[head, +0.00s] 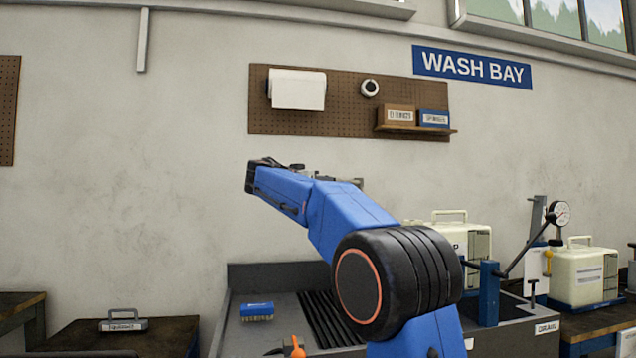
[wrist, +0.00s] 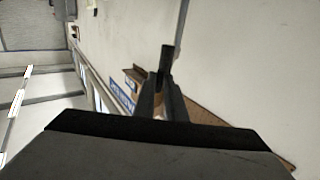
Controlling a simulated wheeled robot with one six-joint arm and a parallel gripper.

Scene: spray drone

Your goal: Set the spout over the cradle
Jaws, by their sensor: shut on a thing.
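My gripper (wrist: 170,100) shows in the wrist view with its fingers close together, shut on a dark, narrow thing that I cannot identify. In the head view the fingers are mostly hidden behind my raised blue arm, in front of the wall. I cannot tell for sure which part is the spout. A dark slanted rod (head: 527,246) at the right of the bench runs between a grey post and a blue upright (head: 488,293). A small yellow fitting (head: 547,258) hangs beside the post. I cannot make out the cradle with certainty.
A sink bench (head: 262,338) with a dark grate and a blue box (head: 257,311) stands below my arm. Cream jugs (head: 584,272) and a round gauge (head: 560,213) stand at the right. A pegboard (head: 345,110) with a shelf hangs behind.

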